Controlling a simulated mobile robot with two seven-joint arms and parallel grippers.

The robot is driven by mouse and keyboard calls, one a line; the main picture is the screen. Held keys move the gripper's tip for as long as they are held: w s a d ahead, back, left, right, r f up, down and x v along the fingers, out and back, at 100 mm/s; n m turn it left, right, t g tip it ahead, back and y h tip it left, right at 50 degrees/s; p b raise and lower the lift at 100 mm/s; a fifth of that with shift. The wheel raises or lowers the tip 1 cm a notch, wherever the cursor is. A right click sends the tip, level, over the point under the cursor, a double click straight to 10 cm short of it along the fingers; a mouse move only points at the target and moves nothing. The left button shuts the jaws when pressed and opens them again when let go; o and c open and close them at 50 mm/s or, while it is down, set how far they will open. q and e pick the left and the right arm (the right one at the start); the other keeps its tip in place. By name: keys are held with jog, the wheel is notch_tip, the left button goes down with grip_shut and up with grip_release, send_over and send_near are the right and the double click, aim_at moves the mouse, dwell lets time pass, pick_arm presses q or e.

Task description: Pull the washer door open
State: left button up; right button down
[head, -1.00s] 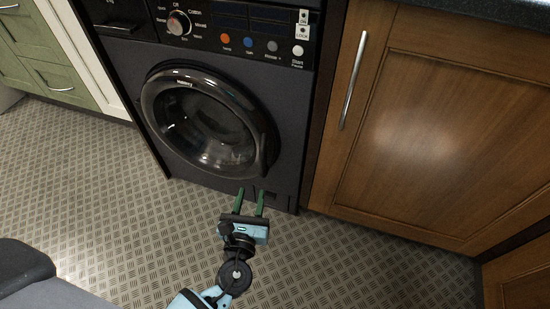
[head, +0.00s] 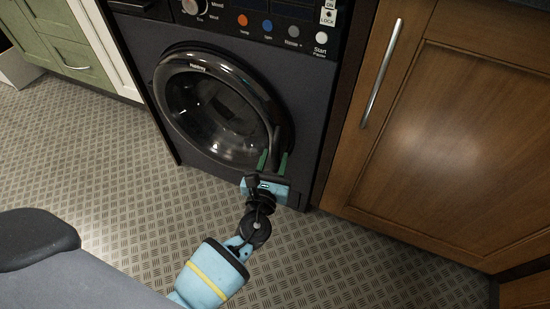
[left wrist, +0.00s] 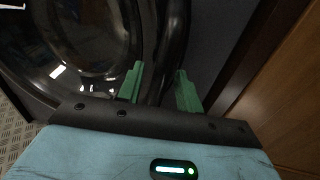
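The washer door (head: 205,112) is round and dark, with a glossy rim around a glass centre, and sits shut in the front of the black washer (head: 315,95). My left gripper (head: 273,161) is at the lower right of the door, its green fingers apart and pointing up at the rim. In the left wrist view, a dark curved bar of the door edge (left wrist: 171,45) runs between the fingers (left wrist: 161,90), with one finger on each side. I cannot tell whether either finger touches it. My right gripper is not in view.
A wooden cabinet (head: 450,140) with a long metal handle (head: 381,73) stands close on the right. Green drawers (head: 75,55) are at the upper left. The patterned floor (head: 110,160) is clear before the washer.

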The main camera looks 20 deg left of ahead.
pick_arm(q)
jog(key=shift+w, duration=0.4)
jog(key=shift+c, duration=0.5)
jog(key=shift+s+a, duration=0.1)
grip_shut()
